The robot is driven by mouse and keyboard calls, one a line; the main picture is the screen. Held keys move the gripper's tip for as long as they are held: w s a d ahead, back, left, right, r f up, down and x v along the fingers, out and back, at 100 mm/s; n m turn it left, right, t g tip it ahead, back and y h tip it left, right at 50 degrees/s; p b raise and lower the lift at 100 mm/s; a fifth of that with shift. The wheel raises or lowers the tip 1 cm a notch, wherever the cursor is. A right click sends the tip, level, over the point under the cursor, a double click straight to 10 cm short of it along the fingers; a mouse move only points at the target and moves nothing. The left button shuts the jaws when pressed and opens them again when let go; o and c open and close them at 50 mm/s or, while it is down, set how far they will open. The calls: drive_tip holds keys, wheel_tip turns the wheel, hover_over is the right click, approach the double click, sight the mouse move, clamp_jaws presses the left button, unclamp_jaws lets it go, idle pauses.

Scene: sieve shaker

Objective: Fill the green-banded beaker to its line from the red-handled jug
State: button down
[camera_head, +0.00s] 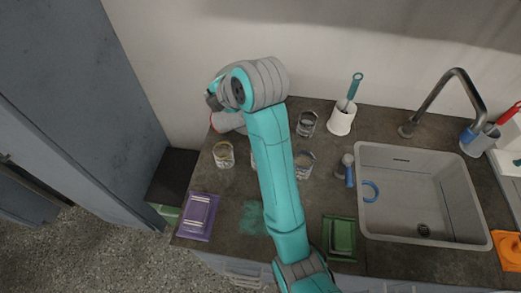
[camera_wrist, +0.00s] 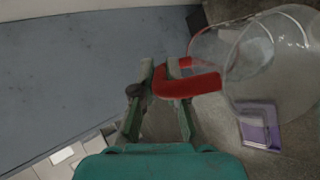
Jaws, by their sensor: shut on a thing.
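My gripper (camera_wrist: 163,78) is shut on the red handle (camera_wrist: 192,86) of the clear jug (camera_wrist: 272,62) in the wrist view. The jug is at the right of that view, and I cannot make out its liquid level. In the head view the jug (camera_head: 229,122) is at the back left of the counter, partly hidden by my arm, with a bit of red at its left. Several glass beakers stand near it: one with a yellow band (camera_head: 223,155), one at the back (camera_head: 306,124), one right of my arm (camera_head: 304,164). Another is mostly hidden behind my arm. I cannot tell which has the green band.
A purple packet (camera_head: 198,216) lies at the counter's front left, a green one (camera_head: 339,238) at the front. A white holder (camera_head: 341,118) with a teal-handled tool stands at the back. A blue-grey bottle (camera_head: 346,170) stands beside the sink (camera_head: 395,222).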

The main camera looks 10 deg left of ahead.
drive_tip(key=shift+s+d+r+m+t+y+p, duration=0.25)
drive_tip(key=shift+d+r+y+p, duration=0.2)
drive_tip(key=shift+r+y+p, duration=0.25)
drive_tip(key=shift+d+r+m+t+y+p, duration=0.15)
drive_tip(key=shift+d+r+t+y+p, duration=0.25)
drive_tip(key=shift+r+y, duration=0.35)
idle(5.1)
drive_tip(key=f+h, duration=0.1)
drive_tip(key=a+f+g+h, duration=0.1)
drive_tip(key=a+f+h, duration=0.1)
drive_tip(key=shift+w+a+f+n, duration=0.15)
drive_tip(key=shift+w+a+n, duration=0.1)
drive_tip(key=shift+n, duration=0.15)
drive_tip(key=shift+d+f+g+h, duration=0.25)
drive_tip(key=shift+f+h, duration=0.05)
drive_tip(key=shift+h, duration=0.15)
drive_tip(key=shift+a+f, duration=0.3)
drive_tip(key=shift+a, duration=0.05)
drive_tip(key=w+a+f+n+g+h+b, duration=0.1)
drive_tip(key=a+f+n+g+h+b, duration=0.1)
drive_tip(key=a+f+h, duration=0.4)
drive_tip(key=shift+w+f+h+b, duration=0.3)
drive_tip(key=shift+f+h+b, duration=0.15)
drive_tip(key=shift+f+h, duration=0.5)
